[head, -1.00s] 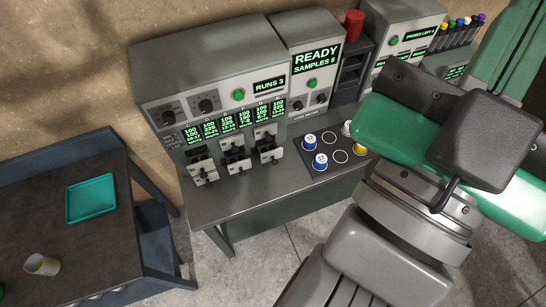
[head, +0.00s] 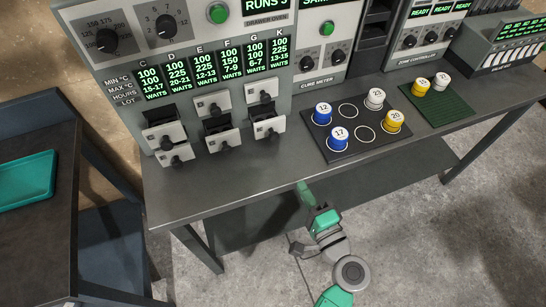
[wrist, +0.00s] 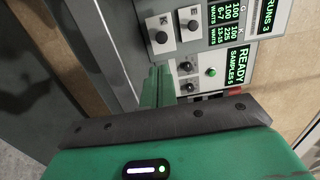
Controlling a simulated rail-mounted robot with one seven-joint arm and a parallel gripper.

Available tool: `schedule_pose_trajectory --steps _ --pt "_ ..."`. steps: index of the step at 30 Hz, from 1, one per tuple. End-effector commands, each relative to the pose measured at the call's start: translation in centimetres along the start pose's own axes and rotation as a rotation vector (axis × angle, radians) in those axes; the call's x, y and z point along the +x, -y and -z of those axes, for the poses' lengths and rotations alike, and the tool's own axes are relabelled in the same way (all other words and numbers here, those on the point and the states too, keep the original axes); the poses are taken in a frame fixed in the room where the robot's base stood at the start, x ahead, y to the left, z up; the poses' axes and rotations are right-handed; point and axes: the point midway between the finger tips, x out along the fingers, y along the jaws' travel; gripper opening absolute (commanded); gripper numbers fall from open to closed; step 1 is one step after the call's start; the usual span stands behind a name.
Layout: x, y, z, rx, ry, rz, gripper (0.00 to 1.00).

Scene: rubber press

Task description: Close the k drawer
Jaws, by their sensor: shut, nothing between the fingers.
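The drawer oven (head: 200,60) stands at the back of the bench, with three columns of small pale drawers with dark knobs. The lower right drawer (head: 269,128), which I take for the k drawer, stands out from the oven with a dark gap above its front. In the wrist view two drawer fronts show; the left one, probably the k drawer (wrist: 160,35), is beyond my fingers. My gripper (head: 302,187) is shut and empty, by the bench's front edge, below and right of the drawer and apart from it. Its green fingers also show in the wrist view (wrist: 158,82).
A dark pad with blue, white and yellow sample pots (head: 350,155) lies right of the drawers. A green mat (head: 440,115) with pots is further right. The bench top (head: 220,185) before the drawers is clear. A teal tray (head: 25,180) lies on the left table.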

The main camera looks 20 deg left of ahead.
Motion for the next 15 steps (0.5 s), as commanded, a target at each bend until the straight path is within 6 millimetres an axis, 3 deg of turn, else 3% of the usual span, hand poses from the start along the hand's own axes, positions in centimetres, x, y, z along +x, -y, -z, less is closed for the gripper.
schedule_pose_trajectory --steps 7,15 --pt "1.4 0.2 0.0 0.000 0.003 0.003 0.00" --pt "7.2 0.2 0.0 -0.002 0.003 0.002 0.00"
